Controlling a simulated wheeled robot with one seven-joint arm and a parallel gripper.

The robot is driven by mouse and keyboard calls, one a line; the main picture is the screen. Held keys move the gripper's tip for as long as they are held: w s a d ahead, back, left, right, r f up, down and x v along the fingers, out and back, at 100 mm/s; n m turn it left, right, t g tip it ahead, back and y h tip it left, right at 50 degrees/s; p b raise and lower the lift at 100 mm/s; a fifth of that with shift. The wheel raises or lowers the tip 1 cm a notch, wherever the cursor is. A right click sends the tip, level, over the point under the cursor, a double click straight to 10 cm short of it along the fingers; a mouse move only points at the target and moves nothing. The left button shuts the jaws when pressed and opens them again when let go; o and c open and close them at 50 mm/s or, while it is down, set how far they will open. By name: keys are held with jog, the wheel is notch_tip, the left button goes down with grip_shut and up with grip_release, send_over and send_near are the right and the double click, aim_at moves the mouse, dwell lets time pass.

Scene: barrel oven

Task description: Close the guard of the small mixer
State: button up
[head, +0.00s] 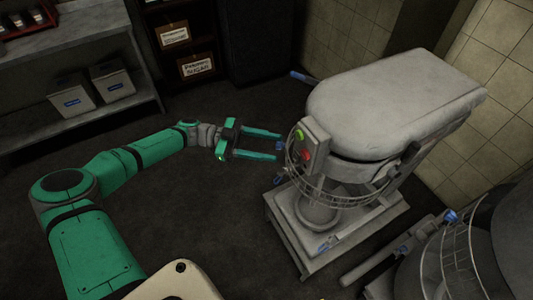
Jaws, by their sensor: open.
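The small mixer (385,115) stands right of centre in the head view, a grey machine with a rounded top on a low stand. Its control box carries a green and a red button on the front left. The wire guard (345,196) curves under the mixer head, above the bowl (317,211). I cannot tell exactly how far round it is turned. A small blue part (281,146) shows at the guard's left side. My gripper (280,145) is open, its two green fingers pointing right. The fingertips are close to the blue part; contact cannot be told.
A larger mixer (490,245) with its own wire guard stands at the lower right. A metal shelf (80,115) with two bins is at the left. A dark rack (188,45) with labelled boxes stands at the back. The floor between is clear.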

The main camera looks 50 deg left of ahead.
jog(key=shift+s+d+r, duration=0.5)
jog(key=shift+s+d, duration=0.2)
jog(key=shift+s, duration=0.15)
jog(key=shift+s+d+r, duration=0.5)
jog(key=shift+s+d, duration=0.2)
jog(key=shift+s, duration=0.1)
